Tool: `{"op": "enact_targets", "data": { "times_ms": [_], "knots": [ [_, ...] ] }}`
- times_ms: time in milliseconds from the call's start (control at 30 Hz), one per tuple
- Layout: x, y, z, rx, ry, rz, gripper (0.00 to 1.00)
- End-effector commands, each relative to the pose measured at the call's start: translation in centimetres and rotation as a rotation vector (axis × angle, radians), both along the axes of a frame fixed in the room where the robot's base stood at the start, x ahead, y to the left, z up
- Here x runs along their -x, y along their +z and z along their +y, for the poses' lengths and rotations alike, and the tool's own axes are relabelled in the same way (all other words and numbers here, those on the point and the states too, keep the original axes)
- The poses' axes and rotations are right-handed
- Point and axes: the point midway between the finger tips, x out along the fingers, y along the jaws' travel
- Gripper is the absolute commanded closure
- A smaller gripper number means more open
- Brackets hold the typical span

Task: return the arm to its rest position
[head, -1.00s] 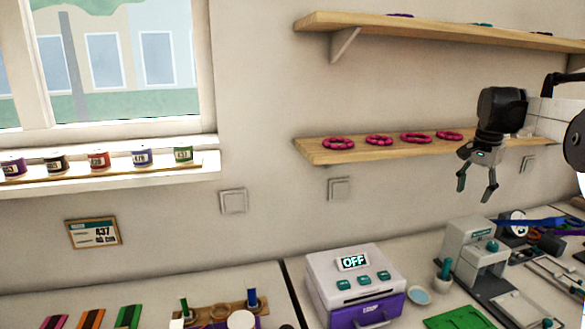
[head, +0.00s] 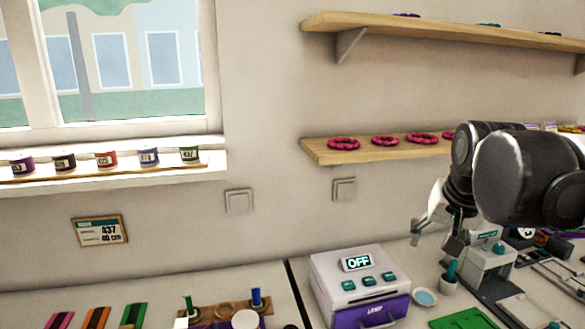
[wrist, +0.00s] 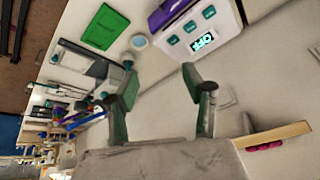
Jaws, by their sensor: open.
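My gripper (head: 432,248) is open and empty in the head view. It hangs in the air with its fingers pointing down, in front of the wall and to the upper right of the white and purple machine marked OFF. My dark arm links fill the right side there and hide part of the lower shelf. In the wrist view, the two fingers of my gripper (wrist: 160,70) stand apart with nothing between them.
The white and purple machine (head: 345,270) stands on the worktop, with a grey press (head: 497,262) right of it, partly behind my gripper. A green board (head: 462,319) lies in front. A wooden shelf (head: 322,152) with pink rings is behind.

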Motion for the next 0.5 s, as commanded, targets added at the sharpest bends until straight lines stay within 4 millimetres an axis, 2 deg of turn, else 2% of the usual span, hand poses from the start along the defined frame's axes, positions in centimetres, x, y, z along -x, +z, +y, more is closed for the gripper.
{"op": "enact_targets", "data": {
  "times_ms": [33, 300, 500],
  "knots": [
    [1.5, -0.7, 1.0, 0.008, 0.03, -0.012, 0.55],
    [8.2, -5.1, 4.7, 0.066, 0.191, -0.087, 0.55],
    [11.9, -8.5, 6.5, 0.101, 0.285, -0.134, 0.55]
  ]
}}
